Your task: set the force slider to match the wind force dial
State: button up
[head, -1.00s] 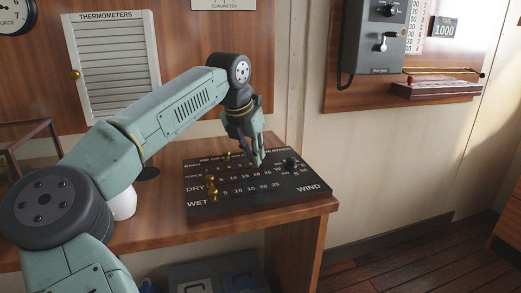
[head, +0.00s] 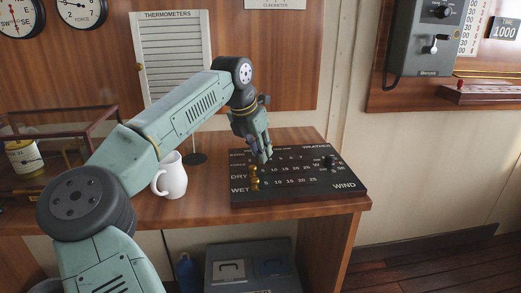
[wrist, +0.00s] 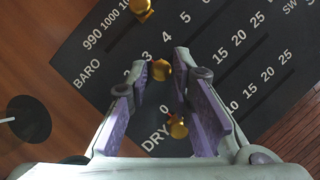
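The slider board (head: 300,198) lies on the wooden desk, with rows marked BARO, FORCE, DRY, WET and WIND. In the wrist view the brass force knob (wrist: 160,70) stands between my fingertips, near the 3 of its row; the exact setting is hard to read. My gripper (head: 262,158) is over the board's left part, pointing down. Its purple fingers (wrist: 162,68) are apart, with a gap around the knob. The wind force dial (head: 83,11) hangs on the wall at upper left, cut by the picture edge; its needle reading is unclear.
The brass dry knob (wrist: 177,127) sits close by, near my right finger. The baro knob (wrist: 143,7) is beyond the fingertips. A white jug (head: 171,178) stands left of the board, and a glass case (head: 60,125) further left. A telephone box (head: 425,40) hangs at right.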

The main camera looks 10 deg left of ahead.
jog(key=o, duration=0.3)
jog(key=v, duration=1.2)
